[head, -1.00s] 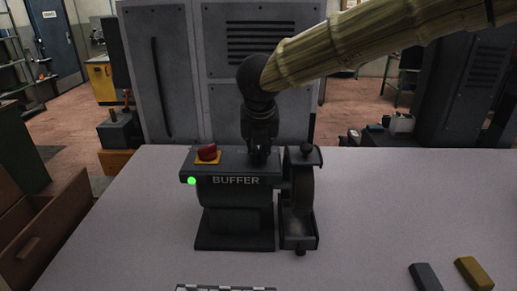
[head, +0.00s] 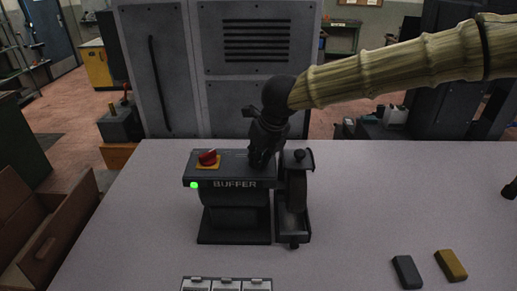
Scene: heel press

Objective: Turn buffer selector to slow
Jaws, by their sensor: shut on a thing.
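The dark buffer (head: 234,212) stands on the table with its name label facing me and a wheel at its right end. A red knob (head: 207,157) on a yellow plate sits on its top left, clear of my gripper. My gripper (head: 260,165) points down onto the right part of the buffer's top, beside the wheel. Its fingers are shut on a part there, which fits the buffer selector; the fingers hide it, and its setting cannot be read. A green light (head: 194,185) glows on the buffer's front left.
A grey block (head: 407,272) and a yellow block (head: 451,265) lie at the table's front right. The table (head: 130,240) is clear left of the buffer. A tall grey cabinet (head: 180,70) stands behind.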

